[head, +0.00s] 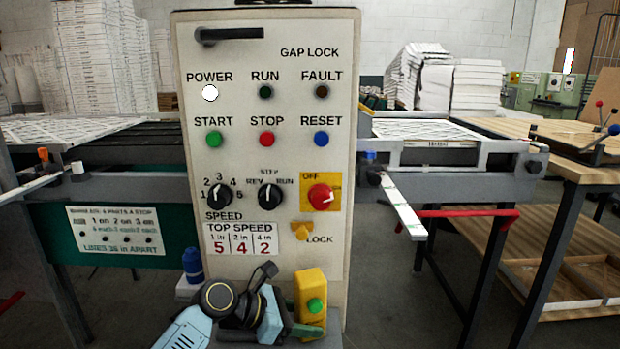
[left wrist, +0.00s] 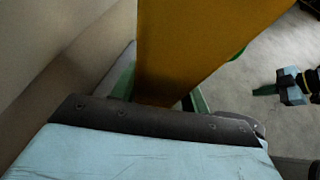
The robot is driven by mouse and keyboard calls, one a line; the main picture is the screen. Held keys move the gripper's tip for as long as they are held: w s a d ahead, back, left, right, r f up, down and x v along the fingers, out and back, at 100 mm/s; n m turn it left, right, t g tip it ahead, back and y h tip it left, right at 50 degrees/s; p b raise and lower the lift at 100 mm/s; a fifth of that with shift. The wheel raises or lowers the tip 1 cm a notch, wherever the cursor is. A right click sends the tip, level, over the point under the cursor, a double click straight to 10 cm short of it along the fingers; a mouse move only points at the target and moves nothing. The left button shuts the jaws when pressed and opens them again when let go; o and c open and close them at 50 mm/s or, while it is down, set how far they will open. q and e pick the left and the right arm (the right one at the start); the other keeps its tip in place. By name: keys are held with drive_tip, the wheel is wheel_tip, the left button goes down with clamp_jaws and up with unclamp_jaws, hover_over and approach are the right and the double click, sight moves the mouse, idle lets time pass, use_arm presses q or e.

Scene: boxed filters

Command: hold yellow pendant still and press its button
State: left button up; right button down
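The yellow pendant (head: 311,292) with a green button (head: 316,306) stands slightly tilted at the lower right front of the grey control cabinet. My left gripper (head: 300,328) is at its lower part, with one green finger across its base. In the left wrist view the pendant (left wrist: 190,45) rises between the two green fingers (left wrist: 160,94), which lie close against both its sides, so the gripper looks shut on it. Part of the button's green edge shows at the pendant's right side there. My right gripper (left wrist: 268,90) shows small at the right of that view, apart from the pendant; its opening is unclear.
The control cabinet (head: 268,230) stands behind the pendant, with knobs and buttons on its face. A blue bottle-like thing (head: 193,266) is left of my left gripper. A red bar (head: 470,213) and a wooden bench (head: 570,150) are to the right. Open floor lies right of the pendant.

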idle(0.3)
use_arm(q)
drive_tip(key=o, duration=0.8)
drive_tip(key=shift+o, duration=0.2)
drive_tip(key=shift+a, duration=0.1)
drive_tip(key=v, duration=1.2)
drive_tip(key=shift+f, duration=0.1)
